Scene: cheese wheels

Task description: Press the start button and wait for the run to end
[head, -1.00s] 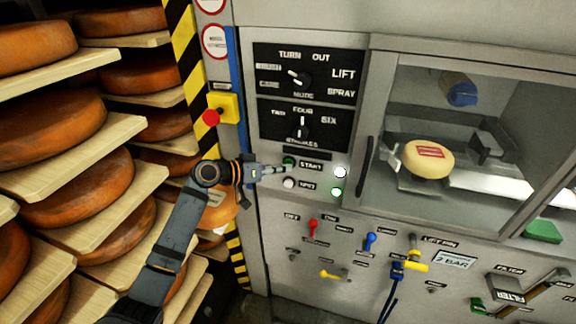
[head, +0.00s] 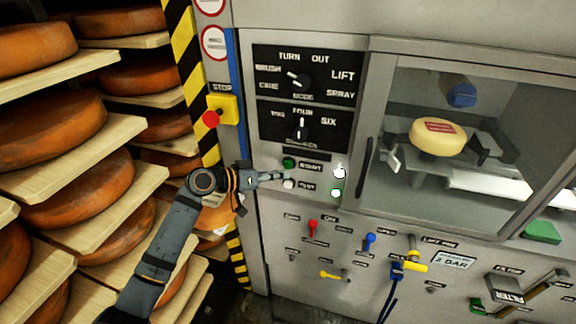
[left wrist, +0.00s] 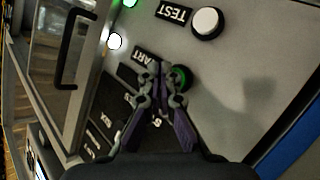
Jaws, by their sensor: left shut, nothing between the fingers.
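The green start button (head: 289,162) sits on the machine's grey panel; it also shows in the left wrist view (left wrist: 181,78), partly behind a fingertip. My left gripper (head: 281,177) is shut and empty, its tips just below the start button in the head view. In the left wrist view the fingertips (left wrist: 160,88) overlap the button's edge; I cannot tell whether they touch it. The white test button (left wrist: 207,23) is just below start. A pale cheese wheel (head: 438,137) with a red label sits on a support behind the cabinet window. My right gripper is not in view.
Two lit lamps, one upper (head: 340,173) and one lower (head: 336,193), are right of the buttons. A red stop button (head: 211,118) on a yellow box is up left. Racks of orange cheese wheels (head: 50,118) stand left. Levers and valves (head: 370,242) line the lower panel.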

